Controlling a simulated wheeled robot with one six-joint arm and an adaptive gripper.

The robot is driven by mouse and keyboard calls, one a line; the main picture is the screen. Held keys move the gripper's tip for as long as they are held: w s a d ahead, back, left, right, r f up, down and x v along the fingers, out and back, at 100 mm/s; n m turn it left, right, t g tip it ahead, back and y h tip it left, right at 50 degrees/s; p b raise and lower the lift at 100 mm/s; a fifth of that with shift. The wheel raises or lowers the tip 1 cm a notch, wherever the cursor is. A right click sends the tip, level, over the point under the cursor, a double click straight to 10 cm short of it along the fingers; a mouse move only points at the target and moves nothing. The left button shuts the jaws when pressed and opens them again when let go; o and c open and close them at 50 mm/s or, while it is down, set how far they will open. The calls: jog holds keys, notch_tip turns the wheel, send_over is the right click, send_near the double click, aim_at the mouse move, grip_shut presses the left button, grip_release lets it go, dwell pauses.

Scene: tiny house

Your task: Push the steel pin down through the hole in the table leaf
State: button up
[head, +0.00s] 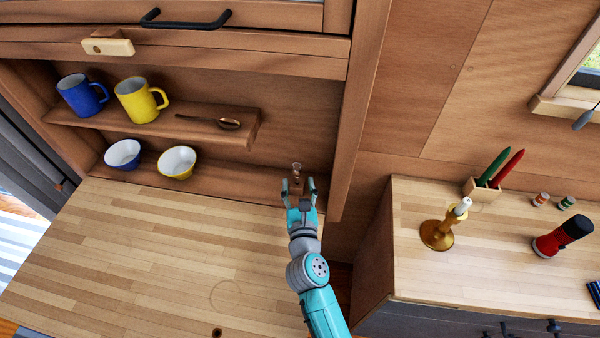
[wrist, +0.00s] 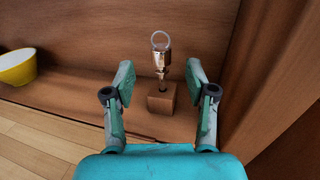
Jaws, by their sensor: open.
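The steel pin (wrist: 161,62) stands upright in a small wooden block (wrist: 162,98) at the back of the lower shelf, with a ring at its top. In the head view the pin (head: 296,170) shows just beyond my fingertips. My gripper (head: 299,186) is open, and in the wrist view its two fingers (wrist: 160,85) stand apart on either side of the pin's line, with nothing held. The table leaf (head: 150,245) is a pale wooden board lying flat. A dark round hole (head: 216,332) shows at its front edge, partly near the picture's border.
A yellow bowl (head: 177,162) and a blue bowl (head: 123,154) sit on the lower shelf, left of the pin. Mugs and a spoon (head: 228,124) are on the shelf above. A wooden post (head: 352,130) stands close to my gripper's right. The leaf is clear.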

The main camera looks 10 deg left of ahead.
aim_at(298, 171)
jog(key=shift+x, duration=3.15)
jog(key=shift+r, duration=0.2)
grip_shut()
